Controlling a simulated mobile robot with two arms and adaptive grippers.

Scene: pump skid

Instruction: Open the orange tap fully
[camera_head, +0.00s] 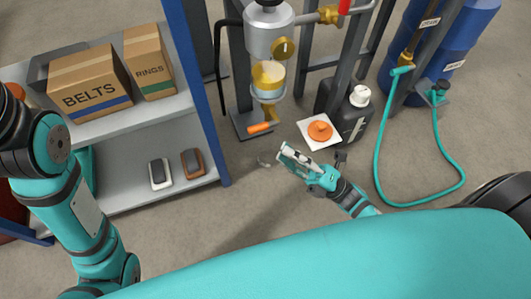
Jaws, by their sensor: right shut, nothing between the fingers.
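The orange tap (259,128) is a small orange lever at the bottom of the brass fitting under a clear filter bowl (268,91). The lever points left and slightly down in the head view. My right gripper (286,154) is below and to the right of the tap, apart from it in the picture. It is shut with nothing in it. My left arm (75,195) stands at the left, but its gripper does not show.
A white pad with an orange round thing (320,131) and a dark bottle with a white cap (355,113) are right of the tap. A shelf with boxes (90,83) and its blue post (203,95) stand left. A teal hose (378,150) lies right.

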